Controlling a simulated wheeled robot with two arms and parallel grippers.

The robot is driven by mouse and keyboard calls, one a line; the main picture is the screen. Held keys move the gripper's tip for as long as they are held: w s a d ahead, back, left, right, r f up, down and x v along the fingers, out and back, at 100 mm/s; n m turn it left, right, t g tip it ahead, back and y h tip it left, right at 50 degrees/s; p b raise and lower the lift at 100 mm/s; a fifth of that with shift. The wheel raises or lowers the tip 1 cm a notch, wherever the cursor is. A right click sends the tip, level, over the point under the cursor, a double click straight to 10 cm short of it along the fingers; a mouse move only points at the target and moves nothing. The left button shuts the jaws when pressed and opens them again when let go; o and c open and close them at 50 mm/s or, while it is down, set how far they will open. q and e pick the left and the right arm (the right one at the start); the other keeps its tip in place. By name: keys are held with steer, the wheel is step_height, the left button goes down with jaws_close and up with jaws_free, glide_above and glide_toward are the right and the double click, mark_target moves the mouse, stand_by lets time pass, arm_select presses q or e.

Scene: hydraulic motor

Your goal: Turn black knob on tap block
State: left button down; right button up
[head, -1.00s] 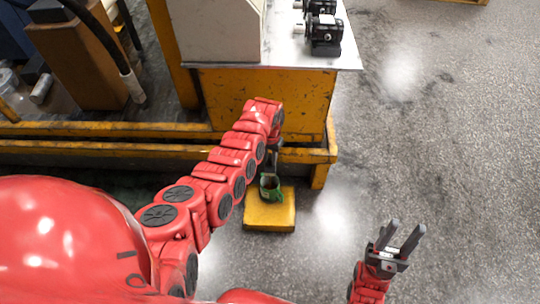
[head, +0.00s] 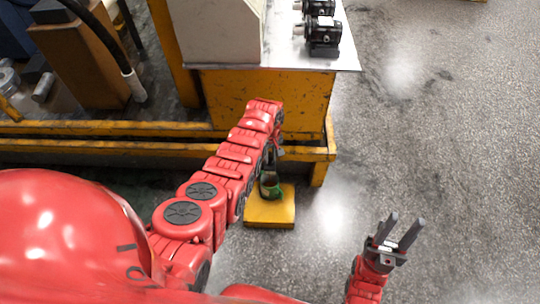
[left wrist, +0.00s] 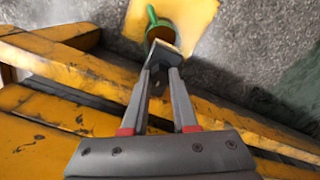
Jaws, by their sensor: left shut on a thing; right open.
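My left gripper (left wrist: 160,76) reaches down in front of the yellow frame. In the left wrist view its fingers are shut on a small dark part, the black knob (left wrist: 162,53), as far as I can tell. The tap block itself cannot be made out clearly. In the head view my left arm mostly hides this gripper and the knob. Just beyond the fingertips is a green container (left wrist: 160,30) with a brown inside, also in the head view (head: 270,190). My right gripper (head: 404,224) is open and empty above the floor at the lower right.
The green container stands on a yellow block (head: 270,213) on the floor. A yellow rail (head: 90,127) runs across behind my left arm. A metal tabletop (head: 285,53) above holds black motors (head: 324,35). The floor on the right is clear.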

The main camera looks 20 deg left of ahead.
arm_select(q)
steer(key=n, duration=0.3)
steer(key=shift+n, duration=0.3)
steer(key=shift+w+n+p, duration=0.1)
steer(key=shift+n+p, duration=0.3)
steer(key=shift+n, duration=1.2)
steer(key=c, duration=0.7)
jaws_free()
steer(key=shift+r, duration=0.1)
